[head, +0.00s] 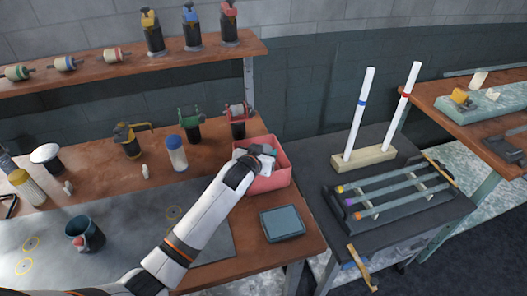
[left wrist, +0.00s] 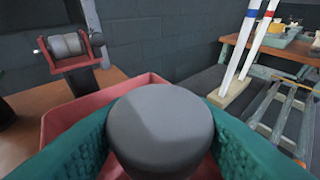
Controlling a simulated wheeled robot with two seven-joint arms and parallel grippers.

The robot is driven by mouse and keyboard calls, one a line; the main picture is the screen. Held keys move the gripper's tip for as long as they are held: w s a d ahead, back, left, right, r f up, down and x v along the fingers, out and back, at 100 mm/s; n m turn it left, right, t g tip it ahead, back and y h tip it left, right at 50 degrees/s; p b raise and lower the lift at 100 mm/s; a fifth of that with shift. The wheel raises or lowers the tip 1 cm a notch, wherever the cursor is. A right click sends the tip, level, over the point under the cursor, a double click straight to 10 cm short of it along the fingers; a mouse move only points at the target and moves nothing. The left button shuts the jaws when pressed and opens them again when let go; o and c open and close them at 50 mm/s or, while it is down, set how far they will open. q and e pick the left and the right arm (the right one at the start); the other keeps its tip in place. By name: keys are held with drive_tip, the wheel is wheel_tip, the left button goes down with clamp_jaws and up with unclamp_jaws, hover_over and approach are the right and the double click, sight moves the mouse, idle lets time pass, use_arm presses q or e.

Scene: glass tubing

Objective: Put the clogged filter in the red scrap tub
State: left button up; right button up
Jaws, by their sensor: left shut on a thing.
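My left gripper (head: 264,160) is over the red scrap tub (head: 268,184) at the right end of the wooden bench. It is shut on a dark grey, round-ended piece, which I take to be the clogged filter (left wrist: 160,125). In the left wrist view the piece sits between the two teal finger pads, with the tub's wall (left wrist: 62,120) around and behind it. In the head view my gripper and arm hide most of the held piece. I cannot tell its exact height above the tub floor. My right gripper is not in view.
A blue-grey square pad (head: 283,223) lies just in front of the tub. A blue-capped cylinder (head: 176,153) and clamp stands (head: 190,122) stand left of it. A dark cart (head: 355,215) with a tube rack and upright rods is to the right. A mug (head: 82,233) stands at left.

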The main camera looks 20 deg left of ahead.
use_arm(q)
drive_tip(key=shift+s, duration=0.1)
drive_tip(key=o, duration=1.4)
drive_tip(key=shift+f, duration=0.15)
drive_tip(key=b+v, duration=0.1)
drive_tip(key=v, duration=1.1)
